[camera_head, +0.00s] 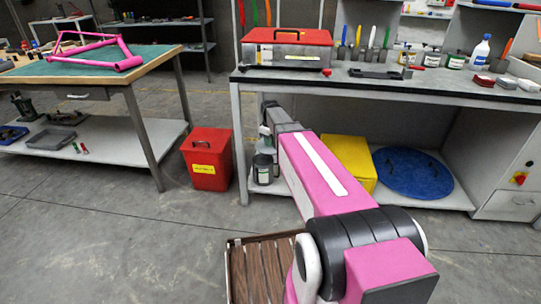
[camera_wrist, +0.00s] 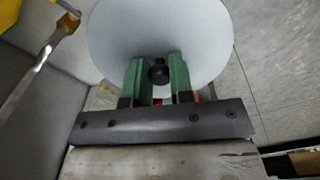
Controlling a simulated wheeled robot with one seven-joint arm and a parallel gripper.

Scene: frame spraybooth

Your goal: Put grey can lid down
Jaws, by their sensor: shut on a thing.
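The grey can lid (camera_wrist: 160,28) is a pale round disc that fills the upper middle of the wrist view. In the head view my arm reaches in under the bench's left end, and my gripper and the lid cannot be made out clearly there. A dark grey can with a pale label (camera_head: 264,170) stands low beside the arm's far end. What lies under the lid is hidden.
A yellow box (camera_head: 349,158) and a round blue piece (camera_head: 412,173) are on the low shelf under the bench (camera_head: 420,90). A red bin (camera_head: 208,160) stands left of the bench leg. A metal rod with a yellow end (camera_wrist: 40,55) is left of the lid.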

